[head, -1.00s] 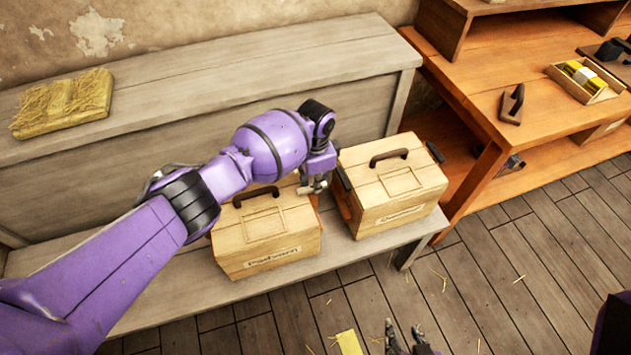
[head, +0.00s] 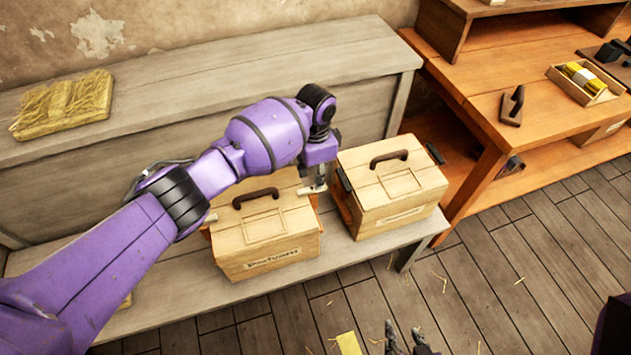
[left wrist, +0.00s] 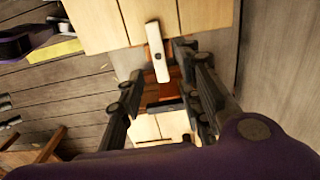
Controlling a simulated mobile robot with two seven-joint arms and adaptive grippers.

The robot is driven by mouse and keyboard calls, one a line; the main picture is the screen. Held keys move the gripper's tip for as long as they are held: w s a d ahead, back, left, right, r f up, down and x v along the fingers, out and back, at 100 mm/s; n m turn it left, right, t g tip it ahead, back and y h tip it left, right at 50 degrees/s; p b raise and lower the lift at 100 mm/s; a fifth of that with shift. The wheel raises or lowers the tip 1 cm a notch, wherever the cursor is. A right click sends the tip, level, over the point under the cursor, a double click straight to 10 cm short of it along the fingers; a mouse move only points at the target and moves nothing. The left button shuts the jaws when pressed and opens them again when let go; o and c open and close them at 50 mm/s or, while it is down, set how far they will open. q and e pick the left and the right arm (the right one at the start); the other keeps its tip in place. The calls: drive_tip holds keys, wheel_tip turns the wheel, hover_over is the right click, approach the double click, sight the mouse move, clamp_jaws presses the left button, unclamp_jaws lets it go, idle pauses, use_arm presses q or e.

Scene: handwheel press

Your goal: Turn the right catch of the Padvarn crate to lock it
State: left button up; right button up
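The Padvarn crate (head: 300,240) is a pale wooden box with a dark handle (head: 256,196) and a name label, standing on the grey bench. Its right catch (head: 314,189) is a small pale bar at the right end of the lid. In the left wrist view the catch (left wrist: 157,50) sticks out past the edge of the crate (left wrist: 105,25). My left gripper (head: 318,178) is at that catch. In the wrist view its dark fingers (left wrist: 158,70) are open on either side of the bar, with gaps visible. My right gripper (head: 405,340) is open and empty at the bottom of the head view.
A second crate (head: 405,205) stands close to the right, leaving a narrow gap. The grey bench (head: 345,265) carries both crates below a higher grey ledge (head: 220,80) with a straw-covered block (head: 62,105). An orange workbench (head: 480,95) stands at the right.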

use_arm(q)
wheel_tip(320, 180, up, 8)
drive_tip(key=shift+f, duration=0.15)
idle(0.5)
